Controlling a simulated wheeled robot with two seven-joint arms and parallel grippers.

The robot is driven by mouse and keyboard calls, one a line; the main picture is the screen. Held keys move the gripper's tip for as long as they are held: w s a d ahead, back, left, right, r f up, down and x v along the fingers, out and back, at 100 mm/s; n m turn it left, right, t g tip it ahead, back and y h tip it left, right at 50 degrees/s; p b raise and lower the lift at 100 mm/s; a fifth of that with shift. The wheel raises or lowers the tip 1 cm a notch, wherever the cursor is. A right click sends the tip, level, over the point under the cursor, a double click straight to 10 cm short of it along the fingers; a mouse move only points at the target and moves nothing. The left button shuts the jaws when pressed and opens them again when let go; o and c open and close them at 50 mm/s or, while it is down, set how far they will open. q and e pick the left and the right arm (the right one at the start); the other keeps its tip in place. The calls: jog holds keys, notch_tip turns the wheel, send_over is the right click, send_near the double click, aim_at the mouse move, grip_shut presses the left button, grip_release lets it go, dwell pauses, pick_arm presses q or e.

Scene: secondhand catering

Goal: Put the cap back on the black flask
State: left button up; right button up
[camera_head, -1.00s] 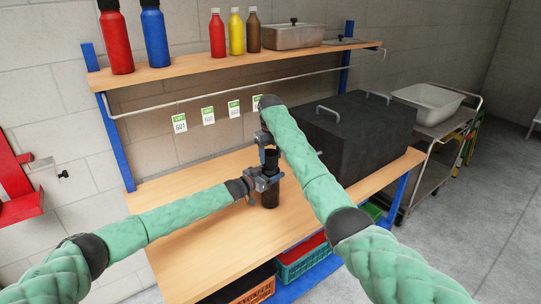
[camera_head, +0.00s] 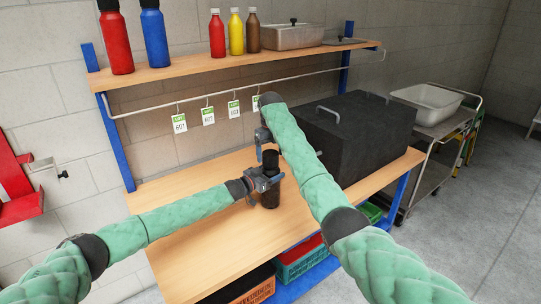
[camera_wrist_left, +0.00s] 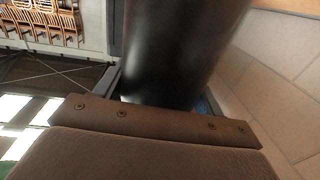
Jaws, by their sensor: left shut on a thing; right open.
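The black flask (camera_head: 271,198) stands upright on the wooden bench. My left gripper (camera_head: 265,181) is shut around its upper body. In the left wrist view the dark flask (camera_wrist_left: 180,50) fills the space between the fingers. A dark piece that looks like the cap (camera_head: 270,158) is at the top of the flask, just above my left gripper. I cannot tell whether it is seated or merely resting there. My right gripper (camera_head: 262,136) is open, just above and beside this top, partly hidden by my right forearm.
The bench (camera_head: 205,225) is clear to the left and in front. A large black box (camera_head: 352,135) stands to the right. A shelf (camera_head: 180,70) above holds red and blue flasks, bottles and a metal pan. Tags hang from a rail (camera_head: 220,98) behind.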

jog(key=shift+r, duration=1.7)
jog(key=shift+c, duration=0.5)
